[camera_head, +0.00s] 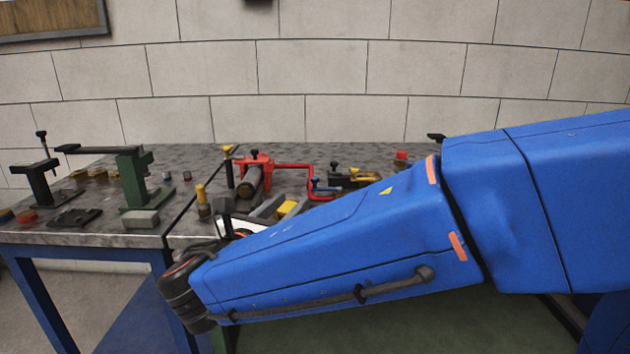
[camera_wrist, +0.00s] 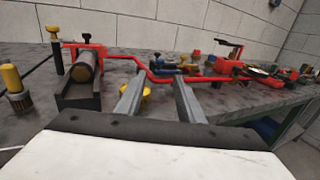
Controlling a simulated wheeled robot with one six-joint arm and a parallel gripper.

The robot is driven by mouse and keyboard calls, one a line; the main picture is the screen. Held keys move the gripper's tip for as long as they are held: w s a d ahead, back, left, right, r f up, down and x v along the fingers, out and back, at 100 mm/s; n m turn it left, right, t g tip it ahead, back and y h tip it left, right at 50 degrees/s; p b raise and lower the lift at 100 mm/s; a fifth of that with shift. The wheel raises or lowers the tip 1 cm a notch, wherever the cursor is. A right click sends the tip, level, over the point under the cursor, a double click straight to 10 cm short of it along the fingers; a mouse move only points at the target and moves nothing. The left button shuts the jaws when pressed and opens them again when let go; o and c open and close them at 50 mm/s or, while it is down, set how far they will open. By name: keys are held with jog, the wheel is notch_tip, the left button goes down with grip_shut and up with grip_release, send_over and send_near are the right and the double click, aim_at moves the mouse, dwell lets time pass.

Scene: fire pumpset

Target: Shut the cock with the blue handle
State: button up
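The cock with the blue handle sits on the red pipe beyond my fingers. The blue handle (camera_wrist: 170,69) lies low, roughly along the pipe, in the wrist view. It also shows small in the head view, a blue handle (camera_head: 322,187) near the red pipe, just behind my blue arm. My gripper (camera_wrist: 160,84) is open and empty, its two grey fingers apart and pointing toward the pipe, short of the handle. In the head view my arm hides most of the gripper. I cannot tell the exact angle of the handle.
A red clamp block with a dark cylinder (camera_wrist: 84,68) stands left of my fingers. A yellow part (camera_wrist: 134,91) lies behind and beside the left finger. A yellow-topped post (camera_wrist: 14,90) stands far left. More fittings crowd the bench at right; a block wall stands behind.

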aim_at(313, 181)
jog(key=x, duration=1.4)
jog(key=shift+w+d, duration=0.1)
jog(key=shift+c, duration=0.7)
grip_shut()
